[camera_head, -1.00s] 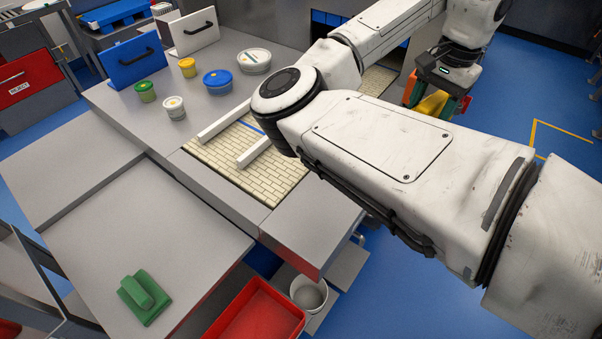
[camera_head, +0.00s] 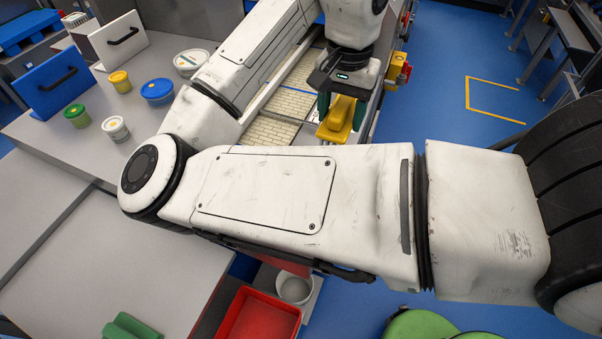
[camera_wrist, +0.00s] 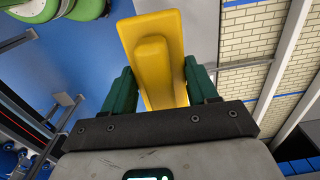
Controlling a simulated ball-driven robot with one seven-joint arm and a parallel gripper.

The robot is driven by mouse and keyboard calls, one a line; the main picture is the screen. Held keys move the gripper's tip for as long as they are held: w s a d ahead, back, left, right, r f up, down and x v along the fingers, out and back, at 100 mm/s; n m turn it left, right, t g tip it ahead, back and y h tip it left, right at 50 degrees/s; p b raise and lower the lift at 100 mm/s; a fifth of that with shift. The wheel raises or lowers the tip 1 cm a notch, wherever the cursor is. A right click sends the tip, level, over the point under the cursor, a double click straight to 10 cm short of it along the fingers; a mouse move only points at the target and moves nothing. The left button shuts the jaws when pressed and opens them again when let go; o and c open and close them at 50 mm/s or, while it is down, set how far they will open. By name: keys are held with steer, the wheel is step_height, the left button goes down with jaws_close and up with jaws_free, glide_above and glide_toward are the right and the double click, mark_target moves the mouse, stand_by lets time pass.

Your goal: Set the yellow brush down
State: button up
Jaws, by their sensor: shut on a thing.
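The yellow brush (camera_head: 339,119) is held in my gripper (camera_head: 341,98), beyond my arm in the head view. In the wrist view the yellow brush (camera_wrist: 156,55) stands between the two green fingers of my gripper (camera_wrist: 160,88), which are shut on its raised handle part. The brush appears to be over or beside the right edge of the conveyor. I cannot tell whether its underside touches anything.
The tiled conveyor belt (camera_head: 270,131) has white guide rails. Several lidded tubs, including a blue one (camera_head: 157,91), stand on the grey table at left. A green brush (camera_head: 132,327) lies on the near table. A red bin (camera_head: 260,316) and a white bucket (camera_head: 295,288) are below.

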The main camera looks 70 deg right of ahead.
steer(key=w+a+f, duration=0.1)
steer(key=a+f, duration=0.1)
steer(key=w+a+f, duration=0.1)
steer(key=a+f, duration=0.1)
steer(key=w+a+f, duration=0.1)
steer(key=a+f, duration=0.1)
steer(key=a, duration=0.1)
steer(key=shift+w+f+b, duration=0.1)
steer(key=shift+w+b, duration=0.15)
steer(key=shift+b, duration=0.05)
steer(key=shift+w+a+f, duration=0.15)
steer(key=shift+a+f, duration=0.15)
steer(key=shift+f, duration=0.1)
steer(key=shift+w+a+f, duration=0.1)
steer(key=shift+a+f, duration=0.1)
steer(key=shift+f, duration=0.35)
steer(key=shift+w+a+f, duration=0.1)
steer(key=shift+a+f, duration=0.1)
steer(key=shift+f, duration=1)
steer(key=o, duration=0.9)
steer(key=shift+o, duration=0.2)
steer(key=shift+f, duration=0.1)
steer(key=shift+f, duration=0.25)
step_height(320, 180, up, 11)
steer(key=a, duration=0.1)
steer(key=shift+s, duration=0.3)
